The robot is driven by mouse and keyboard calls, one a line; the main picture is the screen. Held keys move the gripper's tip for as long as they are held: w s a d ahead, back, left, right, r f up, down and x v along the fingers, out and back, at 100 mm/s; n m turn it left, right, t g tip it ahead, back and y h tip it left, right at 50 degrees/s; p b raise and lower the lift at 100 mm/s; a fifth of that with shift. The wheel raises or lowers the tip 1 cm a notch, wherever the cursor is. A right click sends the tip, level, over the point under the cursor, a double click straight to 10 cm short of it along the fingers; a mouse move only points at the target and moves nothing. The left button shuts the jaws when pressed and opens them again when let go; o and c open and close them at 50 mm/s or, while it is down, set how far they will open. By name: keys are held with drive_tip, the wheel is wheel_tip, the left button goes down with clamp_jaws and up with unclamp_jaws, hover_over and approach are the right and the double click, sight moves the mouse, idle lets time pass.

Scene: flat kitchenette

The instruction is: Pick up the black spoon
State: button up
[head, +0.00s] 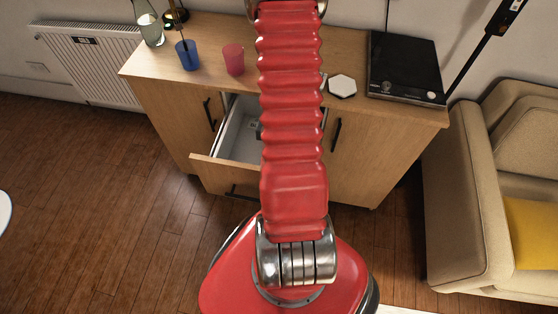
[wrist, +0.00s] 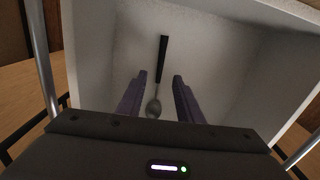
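The black spoon (wrist: 162,62) lies on the floor of the open white drawer in the wrist view. Its black handle points away from me and its greyish metal bowl is nearer my gripper. My gripper (wrist: 159,76) is open and empty, with one dark finger on each side of the spoon in the picture. I cannot tell how high the fingertips are above it. In the head view the open drawer (head: 233,145) shows left of my red arm, which hides part of it. I cannot make out the spoon there.
The drawer walls (wrist: 272,70) surround the spoon. On the wooden cabinet (head: 350,106) stand a blue cup (head: 188,58), a pink cup (head: 233,62), a glass vase (head: 150,27), a white hexagonal piece (head: 342,86) and a black hob (head: 406,66). A beige sofa (head: 455,170) is at right.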

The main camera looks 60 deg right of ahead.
idle(0.3)
drive_tip(key=shift+f, duration=2.6)
drive_tip(key=shift+c, duration=0.4)
clamp_jaws()
